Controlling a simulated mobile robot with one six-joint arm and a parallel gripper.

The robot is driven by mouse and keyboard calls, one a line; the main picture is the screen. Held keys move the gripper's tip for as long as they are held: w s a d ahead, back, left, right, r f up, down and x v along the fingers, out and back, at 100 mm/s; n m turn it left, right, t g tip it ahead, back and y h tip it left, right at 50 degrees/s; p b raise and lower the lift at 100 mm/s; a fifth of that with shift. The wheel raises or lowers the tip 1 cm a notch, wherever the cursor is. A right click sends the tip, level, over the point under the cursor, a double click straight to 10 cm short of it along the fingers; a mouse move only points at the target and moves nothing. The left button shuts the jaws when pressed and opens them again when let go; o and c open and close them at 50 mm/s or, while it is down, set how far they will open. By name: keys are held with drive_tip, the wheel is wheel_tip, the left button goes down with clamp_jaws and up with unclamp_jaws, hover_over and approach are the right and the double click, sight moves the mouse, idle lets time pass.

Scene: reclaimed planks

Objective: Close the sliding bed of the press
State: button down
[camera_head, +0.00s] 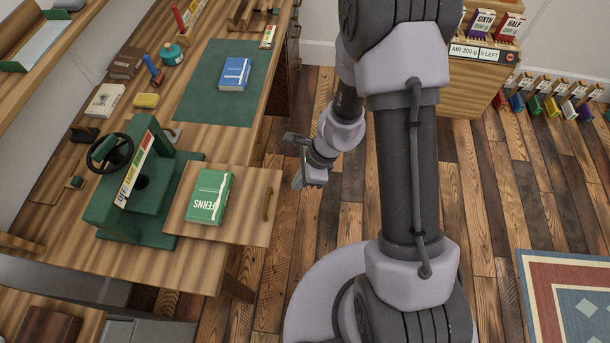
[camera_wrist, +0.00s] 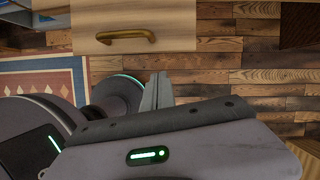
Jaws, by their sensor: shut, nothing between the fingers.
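The green press (camera_head: 130,185) stands on the wooden workbench, with a dark handwheel (camera_head: 110,153). Its wooden sliding bed (camera_head: 250,190) is pulled out to the right, past the bench edge. A green book (camera_head: 209,197) marked FERNS lies on the bed. A brass handle (camera_head: 267,204) is near the bed's right end; it also shows in the wrist view (camera_wrist: 126,38). My gripper (camera_head: 298,181) is shut and empty, to the right of the bed's outer end and apart from the handle. Its fingers (camera_wrist: 158,92) show below the handle in the wrist view.
A blue book (camera_head: 235,74) lies on a green mat (camera_head: 190,100) farther back on the bench. Plank floor is clear beside the bench. A patterned rug (camera_head: 565,290) lies at right.

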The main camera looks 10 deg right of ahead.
sight(277, 192)
drive_tip(key=a, duration=0.1)
drive_tip(key=a+f, duration=0.1)
drive_tip(key=a, duration=0.1)
drive_tip(key=a+f, duration=0.1)
drive_tip(key=shift+w+a+b, duration=0.3)
drive_tip(key=shift+b, duration=0.05)
drive_tip(key=shift+a, duration=0.1)
